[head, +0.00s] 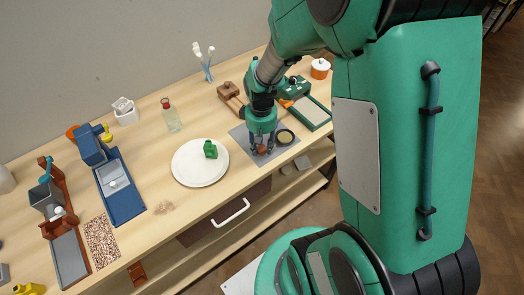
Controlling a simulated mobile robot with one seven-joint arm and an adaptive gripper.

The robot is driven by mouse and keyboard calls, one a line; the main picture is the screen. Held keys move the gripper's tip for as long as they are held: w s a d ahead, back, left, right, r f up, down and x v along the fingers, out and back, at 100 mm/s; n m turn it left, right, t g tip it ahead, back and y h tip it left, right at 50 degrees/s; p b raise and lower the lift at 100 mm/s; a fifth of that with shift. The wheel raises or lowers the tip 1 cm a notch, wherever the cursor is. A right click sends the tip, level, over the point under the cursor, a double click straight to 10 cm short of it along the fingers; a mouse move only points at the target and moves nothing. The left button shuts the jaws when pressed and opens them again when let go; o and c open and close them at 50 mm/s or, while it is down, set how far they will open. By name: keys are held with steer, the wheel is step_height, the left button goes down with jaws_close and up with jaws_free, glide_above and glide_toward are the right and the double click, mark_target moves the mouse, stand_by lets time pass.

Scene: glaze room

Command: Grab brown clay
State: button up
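A small reddish-brown lump (262,150), which looks like the brown clay, is at the grey mat (240,134) on the wooden table. My gripper (262,146) points down over it, with its fingers on either side of the lump. The view is too small to tell whether the fingers press on it or stand apart from it. The fingers partly hide the lump, and I cannot tell whether it touches the mat.
A green-framed tray (311,113) and a brown wooden block piece (231,96) stand behind. A white round plate (190,170) with a green object (210,149) is to the left. Bare table (150,190) lies beyond the plate.

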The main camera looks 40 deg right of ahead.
mark_target(261, 147)
steer(key=c, duration=0.5)
steer(key=shift+r, duration=0.15)
steer(key=shift+c, duration=0.2)
steer(key=shift+r+p, duration=0.3)
steer(key=shift+r, duration=0.2)
step_height(261, 147, up, 2)
steer(key=shift+r+p, duration=0.1)
steer(key=shift+p, duration=0.35)
steer(key=s+a+p, duration=0.1)
steer(key=s+a, duration=0.1)
steer(key=s, duration=0.5)
steer(key=s+a+r+p, duration=0.1)
steer(key=s+a+p, duration=0.1)
steer(key=s, duration=0.6)
steer(key=shift+a+r, duration=0.25)
steer(key=shift+a, duration=0.3)
